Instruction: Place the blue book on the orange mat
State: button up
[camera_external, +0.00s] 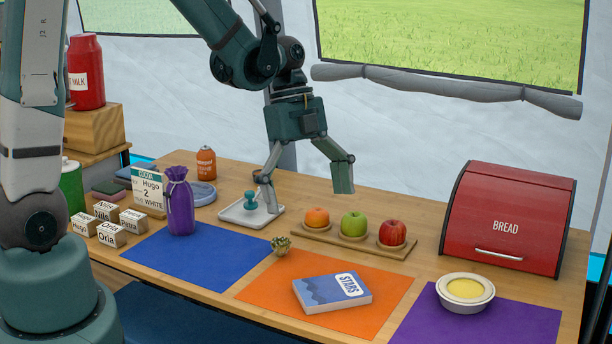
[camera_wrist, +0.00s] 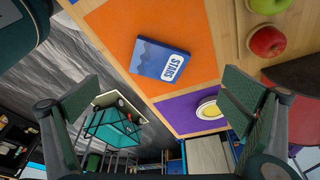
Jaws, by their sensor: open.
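The blue book (camera_external: 332,292), with a white label reading STARS, lies flat on the orange mat (camera_external: 262,293) in the external view, inside the mat's edges near its front. In the wrist view the book (camera_wrist: 160,58) also lies on the orange mat (camera_wrist: 115,28). My gripper (camera_external: 311,198) is open and empty, held above the table behind the mat, near the white tray and the fruit. Its two spread fingers show at the lower left and right of the wrist view, apart from the book.
A blue mat (camera_external: 195,257) lies left and a purple mat (camera_external: 480,322) right, with a bowl (camera_external: 465,292) on it. A fruit board (camera_external: 342,246), white tray (camera_external: 240,215), small plant (camera_external: 281,246), purple bag (camera_external: 180,205) and red bread box (camera_external: 507,220) stand around.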

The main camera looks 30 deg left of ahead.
jog(key=s+a+r+n+t+y, duration=0.1)
jog(key=s+a+r+n+t, duration=0.1)
jog(key=a+r+n, duration=0.3)
jog(key=s+a+r+n+t+y, duration=0.1)
jog(key=s+a+r+n+t, duration=0.2)
jog(key=a+r+n, duration=0.3)
jog(key=s+a+r+n+t+y, duration=0.1)
jog(key=s+a+r+n+t, duration=0.2)
jog(key=a+n, duration=0.9)
notch_tip(320, 180, up, 3)
jog(key=a, duration=0.2)
jog(key=shift+s+a+f+t, duration=0.2)
jog(key=shift+a+t, duration=0.15)
jog(key=shift+t, duration=0.05)
